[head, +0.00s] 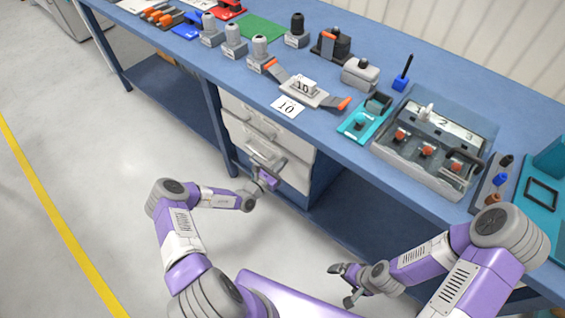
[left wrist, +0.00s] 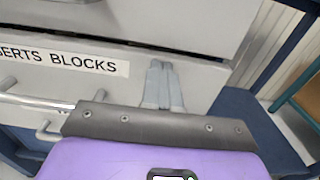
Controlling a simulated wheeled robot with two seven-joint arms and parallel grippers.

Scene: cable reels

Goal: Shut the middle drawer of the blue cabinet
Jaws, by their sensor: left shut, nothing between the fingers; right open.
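The blue cabinet (head: 328,176) stands under the blue workbench, with pale grey drawer fronts stacked on its left side. The middle drawer (head: 240,132) has a bar handle; it seems to stand out slightly, but how far I cannot tell. My left gripper (head: 268,181) is shut and empty, in front of the lower drawer fronts. In the left wrist view its closed fingers (left wrist: 162,86) point at a drawer front (left wrist: 205,88) labelled "...SERTS BLOCKS", right of its handle (left wrist: 38,103); contact is unclear. My right gripper (head: 347,284) is open and empty, low over the floor.
The workbench top (head: 190,62) carries several grey fixtures, a teal holder (head: 354,130) and a clear-walled tray (head: 420,170) with numbered compartments. The bench edge overhangs the drawers. The floor (head: 95,185) to the left, with a yellow line, is clear.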

